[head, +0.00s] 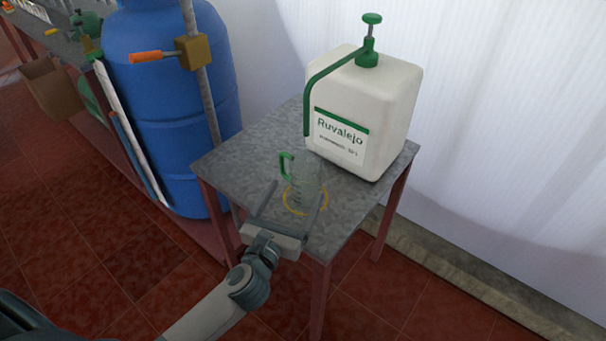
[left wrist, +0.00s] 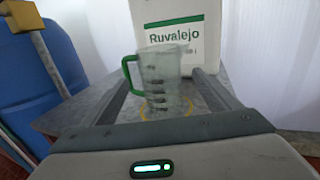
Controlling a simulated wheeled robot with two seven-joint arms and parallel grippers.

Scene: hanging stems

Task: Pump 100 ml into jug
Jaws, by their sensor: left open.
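A clear jug (head: 305,183) with a green handle and dark level marks stands upright on the grey table, at a yellow ring (head: 291,205) marked there. It also shows in the left wrist view (left wrist: 165,80), between my finger lines and beyond them. A white canister (head: 385,105) labelled Ruvalejo stands behind it. On top is a green pump head (head: 371,22), raised on its stem, with a green spout tube (head: 308,105) hanging down at the canister's left front. My left gripper (head: 291,197) is open, its fingers pointing at the jug. I cannot tell whether they flank it. My right gripper is not in view.
The small grey table (head: 235,157) has free room left of the jug. A blue barrel (head: 170,105) stands to its left, with a pipe and an orange-handled valve (head: 146,57) before it. A white wall rises behind.

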